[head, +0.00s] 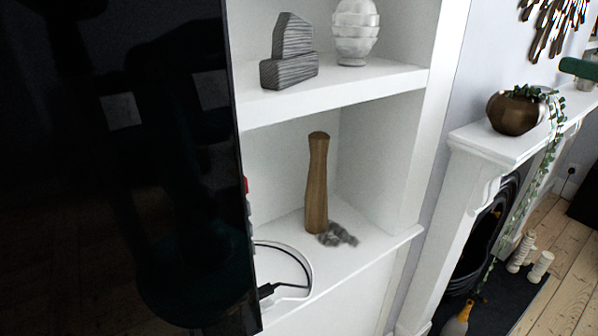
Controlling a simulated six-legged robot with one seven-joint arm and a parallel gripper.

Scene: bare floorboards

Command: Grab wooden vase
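A tall, slim brown wooden vase (317,185) stands upright on the lower shelf of a white built-in unit, near the middle of the head view. Its waist is slightly narrower than its foot and top. My gripper does not show in this view, so its place and state are not visible.
A grey chain-like ornament (338,236) lies beside the vase's foot. A white ring-shaped object with a black cable (285,270) is at front left. A large dark screen (120,170) fills the left. The upper shelf (340,92) holds a grey block sculpture and a white ribbed ornament.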

